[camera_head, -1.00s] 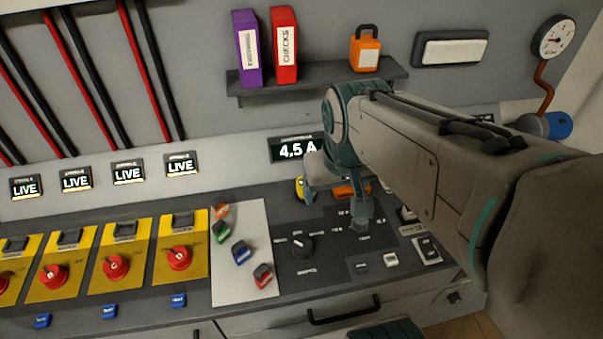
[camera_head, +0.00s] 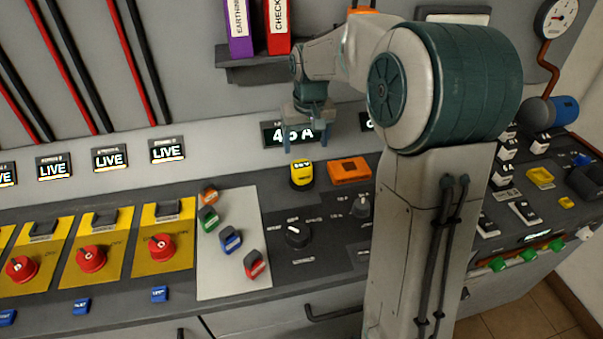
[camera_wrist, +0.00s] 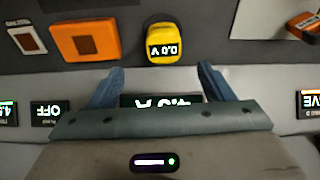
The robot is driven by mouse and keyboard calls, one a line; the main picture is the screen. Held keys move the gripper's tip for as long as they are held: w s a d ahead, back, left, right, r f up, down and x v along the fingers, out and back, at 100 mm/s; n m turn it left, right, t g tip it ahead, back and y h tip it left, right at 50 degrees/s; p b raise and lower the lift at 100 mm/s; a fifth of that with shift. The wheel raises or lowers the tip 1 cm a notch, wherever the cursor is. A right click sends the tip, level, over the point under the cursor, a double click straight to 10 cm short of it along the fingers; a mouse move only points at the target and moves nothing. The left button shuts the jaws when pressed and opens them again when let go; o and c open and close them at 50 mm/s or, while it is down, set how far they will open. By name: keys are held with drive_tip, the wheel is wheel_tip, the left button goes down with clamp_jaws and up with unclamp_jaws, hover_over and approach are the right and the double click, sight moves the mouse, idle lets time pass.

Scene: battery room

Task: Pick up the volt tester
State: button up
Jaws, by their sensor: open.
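The volt tester is a small yellow device (camera_head: 301,174) with a dark display, standing on the back part of the console just below the lit current readout. In the wrist view the volt tester (camera_wrist: 172,32) is upright in its place and its display reads 0.0 V. My gripper (camera_head: 306,140) is open and empty, above and a little behind the tester in the head view. In the wrist view my gripper's blue fingers (camera_wrist: 161,68) are spread wide, with the tester beyond the tips, roughly centred between them and apart from both.
An orange box (camera_head: 350,170) sits close beside the tester. A black knob (camera_head: 296,235) is in front of it. A pale panel with several coloured clips (camera_head: 231,239) lies to the left. A shelf with binders (camera_head: 281,28) hangs above. My arm hides part of the right console.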

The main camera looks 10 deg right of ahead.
sight(302, 165)
drive_tip(key=f, duration=0.4)
drive_tip(key=shift+w+f, duration=0.35)
drive_tip(key=shift+f, duration=0.05)
drive_tip(key=shift+w+a+f, duration=0.1)
drive_tip(key=shift+w+f, duration=0.05)
drive_tip(key=shift+f, duration=0.7)
drive_tip(key=shift+w+a+f, duration=0.1)
drive_tip(key=shift+w+f, duration=0.05)
drive_tip(key=shift+f, duration=0.7)
drive_tip(key=shift+w+a+f, duration=0.1)
drive_tip(key=shift+w+f, duration=0.05)
drive_tip(key=shift+f, duration=0.7)
drive_tip(key=c, duration=1.1)
